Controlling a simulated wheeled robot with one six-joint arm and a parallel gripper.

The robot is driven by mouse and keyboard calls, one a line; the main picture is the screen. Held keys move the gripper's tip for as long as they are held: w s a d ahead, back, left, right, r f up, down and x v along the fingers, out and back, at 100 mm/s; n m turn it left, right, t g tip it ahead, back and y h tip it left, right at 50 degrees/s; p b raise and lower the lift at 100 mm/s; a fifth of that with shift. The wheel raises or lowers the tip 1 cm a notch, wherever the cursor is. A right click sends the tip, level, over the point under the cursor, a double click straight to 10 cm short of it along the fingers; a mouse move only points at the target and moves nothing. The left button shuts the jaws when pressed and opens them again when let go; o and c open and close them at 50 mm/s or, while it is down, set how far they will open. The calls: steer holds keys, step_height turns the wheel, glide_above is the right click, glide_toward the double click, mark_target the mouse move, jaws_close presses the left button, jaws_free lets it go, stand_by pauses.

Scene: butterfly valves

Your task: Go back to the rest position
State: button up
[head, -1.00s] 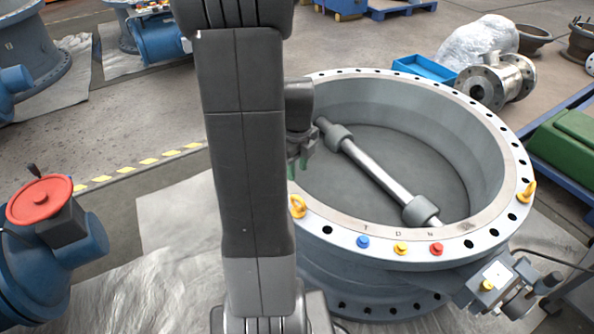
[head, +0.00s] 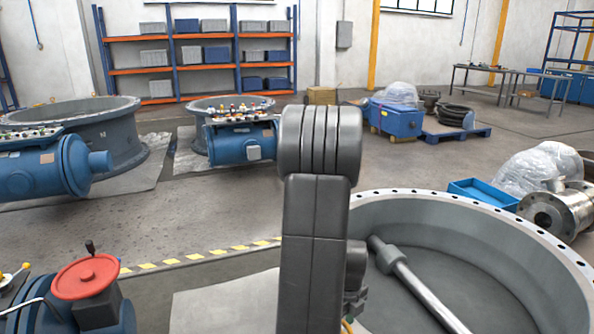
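My arm stands upright in the middle of the head view and covers much of what is behind it. A dark part of my gripper (head: 355,300) shows at the right edge of the arm, low in the picture. Its fingers are hidden or too unclear to tell whether they are open or shut. The large grey butterfly valve ring (head: 545,260) lies to the right, with holes along its flange. A shaft (head: 425,295) with a collar crosses its inside. The ring's near side is out of the picture.
A blue actuator with a red handwheel (head: 86,275) stands at the lower left. A blue tray (head: 482,192) and a metal valve body (head: 560,208) lie behind the ring. Blue-orange shelves (head: 205,70) line the back wall. Grey floor (head: 215,222) is open left of the arm.

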step_height(320, 180, down, 2)
steer(key=shift+f, duration=0.25)
steer(key=shift+r, duration=0.1)
step_height(320, 180, up, 14)
steer(key=f+p, duration=0.1)
steer(key=p, duration=0.2)
step_height(320, 180, down, 14)
steer(key=b, duration=0.3)
steer(key=shift+r+b, duration=0.2)
steer(key=shift+b, duration=0.15)
steer(key=shift+r+n, duration=0.2)
steer(key=shift+n, duration=0.5)
steer(key=n, duration=0.6)
steer(key=shift+s, duration=0.1)
steer(key=shift+n, duration=0.3)
